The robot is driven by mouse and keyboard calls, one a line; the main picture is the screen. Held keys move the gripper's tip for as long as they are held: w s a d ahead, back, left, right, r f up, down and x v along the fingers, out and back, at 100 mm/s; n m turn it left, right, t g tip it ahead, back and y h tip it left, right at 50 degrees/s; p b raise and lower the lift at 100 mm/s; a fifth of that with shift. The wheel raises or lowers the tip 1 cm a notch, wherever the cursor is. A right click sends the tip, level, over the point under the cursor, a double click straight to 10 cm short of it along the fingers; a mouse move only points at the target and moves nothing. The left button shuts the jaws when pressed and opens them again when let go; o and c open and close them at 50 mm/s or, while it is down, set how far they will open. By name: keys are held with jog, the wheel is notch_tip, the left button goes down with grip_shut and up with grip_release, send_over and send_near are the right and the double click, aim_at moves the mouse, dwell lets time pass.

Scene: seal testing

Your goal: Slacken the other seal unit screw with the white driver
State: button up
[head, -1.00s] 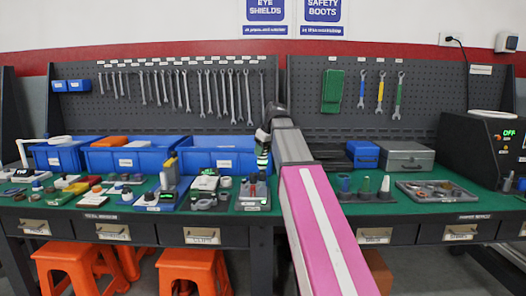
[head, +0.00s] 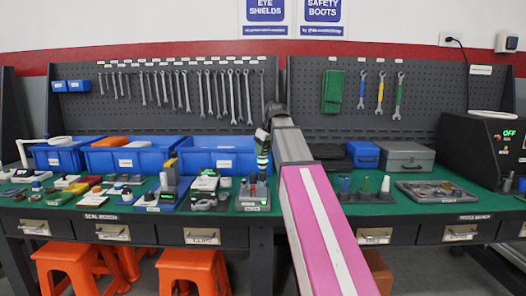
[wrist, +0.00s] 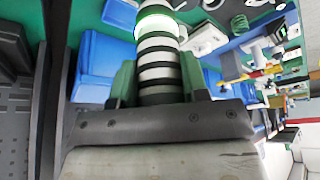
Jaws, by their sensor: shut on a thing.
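My gripper (wrist: 158,82) is shut on the white driver (wrist: 157,50), a cylinder with white and black bands and a glowing pale green ring. In the head view the driver (head: 263,152) hangs roughly upright below the end of my arm, over the back of the green bench. Below it a small grey unit (head: 253,206) with short upright parts stands on the bench; it may be the seal unit. Its screws are too small to make out. I cannot tell whether the driver's tip touches anything, as the tip is hidden in the wrist view.
Blue bins (head: 124,158) line the back left. Many small parts crowd the bench left of the driver. To the right are small upright cones (head: 385,184), a grey parts tray (head: 440,197), a grey case (head: 405,157) and a black machine (head: 478,145).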

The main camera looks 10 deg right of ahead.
jog(key=shift+r, duration=3.45)
jog(key=shift+w, duration=0.1)
